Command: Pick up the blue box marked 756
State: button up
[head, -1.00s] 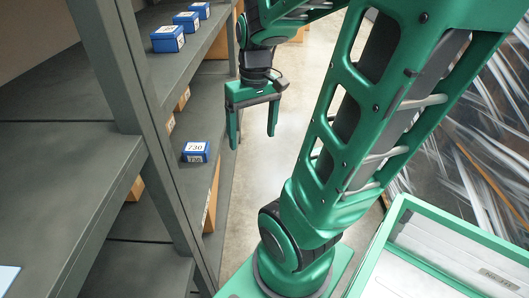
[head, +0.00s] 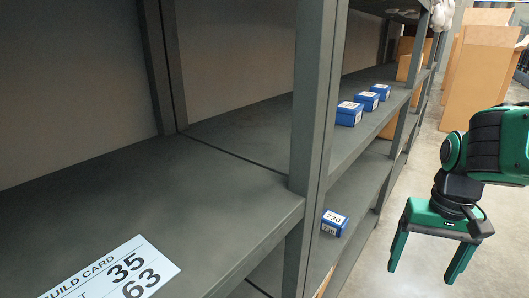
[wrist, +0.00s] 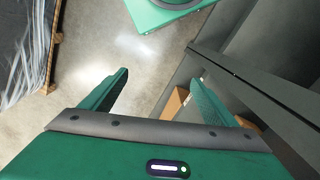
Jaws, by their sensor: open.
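Several small blue boxes with white labels sit on the grey shelving in the head view. Three stand in a row on the upper shelf: a near box (head: 349,114), a middle box (head: 367,101) and a far box (head: 381,91). Their numbers are too small to read. Another blue box (head: 333,223), marked 730, sits on the shelf below. I cannot make out a box marked 756. My green gripper (head: 424,266) is open and empty, pointing down over the aisle to the right of the shelves. Its fingers also show in the wrist view (wrist: 160,85), with nothing between them.
A grey shelf post (head: 318,120) stands between the near bay and the boxes. A build card (head: 118,272) lies on the near shelf (head: 190,205). Large cardboard boxes (head: 478,65) stand at the aisle's far end. The aisle floor (head: 415,185) is clear.

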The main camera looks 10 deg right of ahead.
aim_at(371, 99)
jog(key=z, duration=0.25)
jog(key=k, duration=0.2)
jog(key=z, duration=1.55)
jog(key=i, duration=3.25)
jog(key=u, duration=1.5)
